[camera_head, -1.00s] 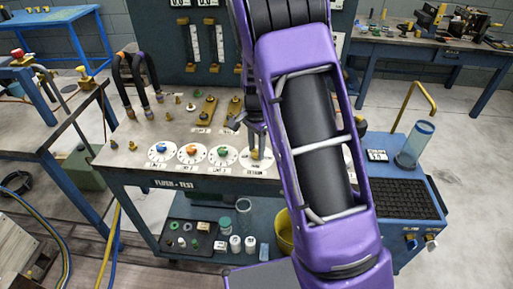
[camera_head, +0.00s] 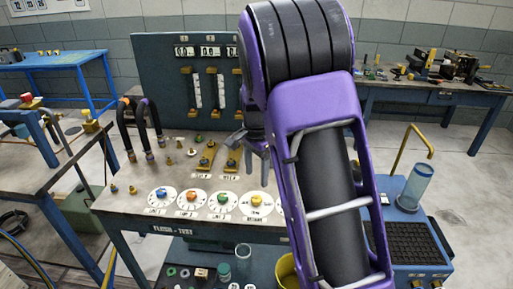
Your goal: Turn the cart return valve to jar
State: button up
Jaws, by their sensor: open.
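The flush-test bench (camera_head: 125,217) carries a row of white dials with coloured knobs. The yellow knob (camera_head: 256,200) sits on the fourth dial; its label is too small to read surely. My gripper (camera_head: 257,172) is open and empty, just behind and above that knob, apart from it. I cannot tell from labels which is the return valve.
My arm hides the bench's right end and part of the cart. A tall gauge panel (camera_head: 160,75) stands behind the dials. Black hoses (camera_head: 127,130) rise at the bench's left. A yellow bent pipe (camera_head: 404,150) rises by the jar. Floor is free right of the cart.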

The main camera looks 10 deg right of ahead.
notch_tip(320, 180, up, 9)
jog(key=shift+f+p, duration=0.2)
jog(key=shift+p, duration=0.15)
